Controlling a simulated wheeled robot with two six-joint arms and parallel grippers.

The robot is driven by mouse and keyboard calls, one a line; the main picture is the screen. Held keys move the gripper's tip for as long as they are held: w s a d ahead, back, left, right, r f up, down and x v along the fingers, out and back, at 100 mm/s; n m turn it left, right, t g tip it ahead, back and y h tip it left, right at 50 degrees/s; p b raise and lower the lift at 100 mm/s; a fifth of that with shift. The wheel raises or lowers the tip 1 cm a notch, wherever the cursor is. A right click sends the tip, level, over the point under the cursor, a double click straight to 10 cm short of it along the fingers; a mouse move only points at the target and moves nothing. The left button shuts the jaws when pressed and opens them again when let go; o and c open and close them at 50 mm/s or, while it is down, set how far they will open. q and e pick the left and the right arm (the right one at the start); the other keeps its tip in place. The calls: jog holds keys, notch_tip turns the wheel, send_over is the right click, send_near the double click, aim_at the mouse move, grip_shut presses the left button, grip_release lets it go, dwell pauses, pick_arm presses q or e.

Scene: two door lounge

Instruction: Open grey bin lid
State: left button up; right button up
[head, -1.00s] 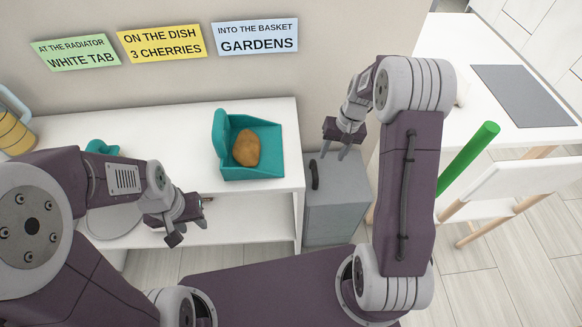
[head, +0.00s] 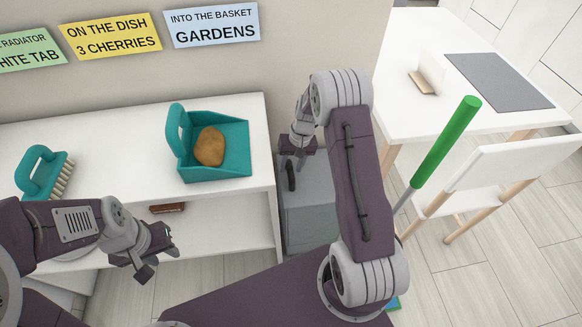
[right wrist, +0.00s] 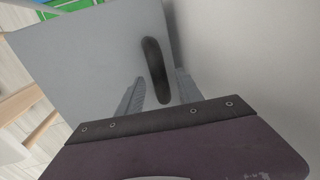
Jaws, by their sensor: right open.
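The grey bin (head: 312,205) stands on the floor between the white shelf unit and the table. Its grey lid (head: 316,174) is shut and carries a dark handle (head: 291,175). In the right wrist view the handle (right wrist: 156,70) appears upright in the picture, with its lower end between the two fingers. My right gripper (head: 297,162) is above the lid near the handle; its fingers (right wrist: 158,92) are open and apart on both sides of the handle. Whether they touch the lid is unclear. My left gripper (head: 160,260) is in front of the shelf, away from the bin, and looks empty.
The white shelf (head: 110,125) holds a teal dustpan (head: 222,165) with a brown lump (head: 209,147) and a teal brush (head: 45,174). A green-handled stick (head: 445,143) leans near the white chair (head: 515,165). A wall stands directly behind the bin.

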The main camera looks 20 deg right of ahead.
grip_shut()
dwell(1.4)
